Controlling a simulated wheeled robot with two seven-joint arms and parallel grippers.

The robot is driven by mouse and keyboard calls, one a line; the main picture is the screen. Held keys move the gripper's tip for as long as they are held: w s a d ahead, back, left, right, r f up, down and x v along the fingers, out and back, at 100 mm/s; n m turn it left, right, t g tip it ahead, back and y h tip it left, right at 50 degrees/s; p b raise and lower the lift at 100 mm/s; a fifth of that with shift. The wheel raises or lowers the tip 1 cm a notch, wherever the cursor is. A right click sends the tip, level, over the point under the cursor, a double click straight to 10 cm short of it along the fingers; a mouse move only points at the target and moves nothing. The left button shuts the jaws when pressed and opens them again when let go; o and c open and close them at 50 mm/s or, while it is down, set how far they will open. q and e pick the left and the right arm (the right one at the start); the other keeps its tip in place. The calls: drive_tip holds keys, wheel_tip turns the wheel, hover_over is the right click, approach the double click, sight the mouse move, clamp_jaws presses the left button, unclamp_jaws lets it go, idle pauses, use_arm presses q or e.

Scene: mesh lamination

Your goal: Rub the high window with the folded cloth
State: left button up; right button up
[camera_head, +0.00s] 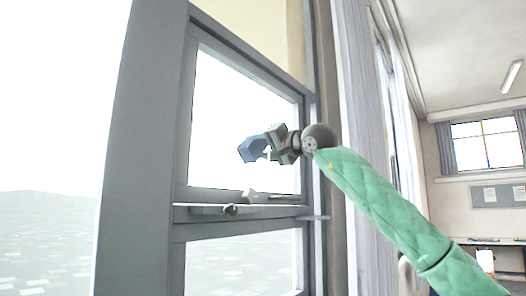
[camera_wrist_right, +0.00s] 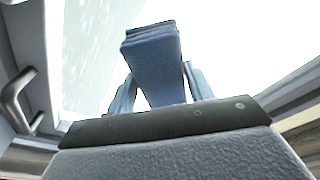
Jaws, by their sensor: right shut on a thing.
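The folded blue cloth (camera_head: 252,148) is in my right gripper (camera_head: 268,147), in front of the upper pane of the high window (camera_head: 225,105). In the right wrist view the cloth (camera_wrist_right: 154,65) shows as a thick layered block standing out between the two fingers (camera_wrist_right: 160,95), which are shut on it. The bright glass lies behind it. I cannot tell whether the cloth touches the glass. My right arm, in a green quilted sleeve, reaches up from the lower right. My left gripper is not in view.
A grey rail with a latch (camera_head: 250,197) crosses the window below the cloth. A handle (camera_wrist_right: 18,100) shows on the frame at left in the wrist view. A curtain (camera_head: 355,110) hangs right of the window. The room beyond has a far window (camera_head: 485,143) and a board.

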drive_tip(key=w+d+r+p, duration=0.2)
drive_tip(key=w+d+p, duration=0.2)
drive_tip(key=w+p, duration=0.1)
drive_tip(key=shift+w+d+r, duration=0.2)
drive_tip(key=shift+w+r, duration=0.05)
drive_tip(key=shift+w, duration=0.35)
idle(0.8)
